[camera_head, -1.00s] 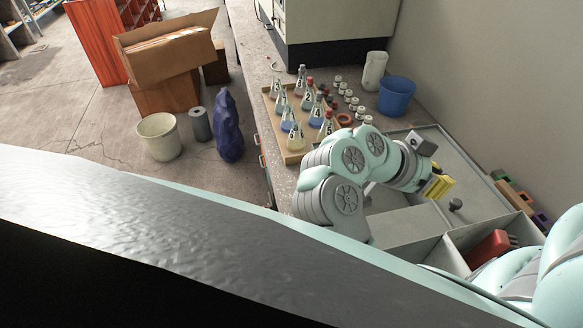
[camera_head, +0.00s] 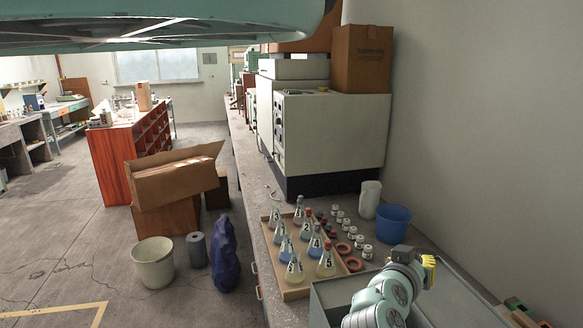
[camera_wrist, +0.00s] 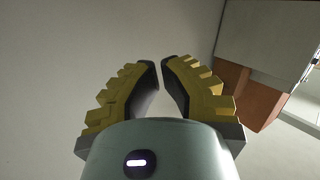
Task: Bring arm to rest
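My arm (camera_head: 392,291) is folded at the lower right of the head view, above the grey tray on the bench. My gripper (camera_head: 430,261) shows its yellow fingers there, close to the right wall. In the wrist view the two ribbed yellow fingers of my gripper (camera_wrist: 161,66) lean toward each other with a narrow gap between the tips. Nothing is held between them. Part of my arm is cut off by the lower edge of the head view.
A wooden tray (camera_head: 297,292) of numbered flasks stands left of my arm. Small jars (camera_head: 359,241), a blue bucket (camera_head: 392,224) and a white jug (camera_head: 370,199) stand behind it. A beige machine (camera_head: 335,135) stands farther back. The floor at left holds a bin (camera_head: 153,265) and boxes.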

